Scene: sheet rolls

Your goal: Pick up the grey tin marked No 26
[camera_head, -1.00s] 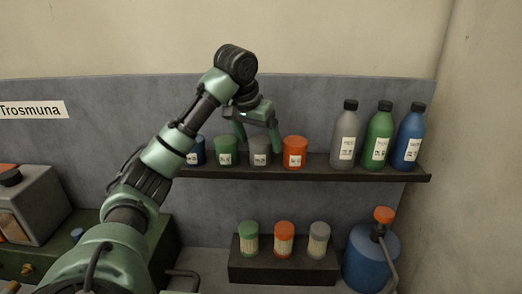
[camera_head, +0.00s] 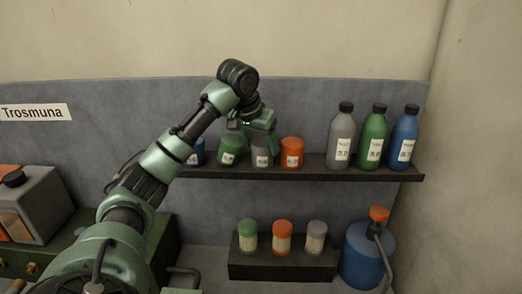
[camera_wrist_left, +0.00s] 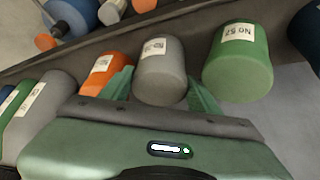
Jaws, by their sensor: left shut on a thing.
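The grey tin (camera_head: 262,155) with a white label stands among the coloured tins on the upper shelf, between a green tin (camera_head: 229,151) and an orange tin (camera_head: 292,153). My left gripper (camera_head: 260,135) is shut on it. In the left wrist view one green finger lies on each side of the grey tin (camera_wrist_left: 160,72); its label is too small to read surely. The green tin there (camera_wrist_left: 238,65) reads No 57. I cannot tell whether the grey tin is clear of the shelf. My right gripper is not in view.
A blue tin (camera_head: 198,153) is partly behind my left arm. Grey, green and blue bottles (camera_head: 374,138) stand at the right of the shelf (camera_head: 310,172). Several small jars (camera_head: 282,237) sit on a lower ledge, with a blue canister (camera_head: 366,258) beside it.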

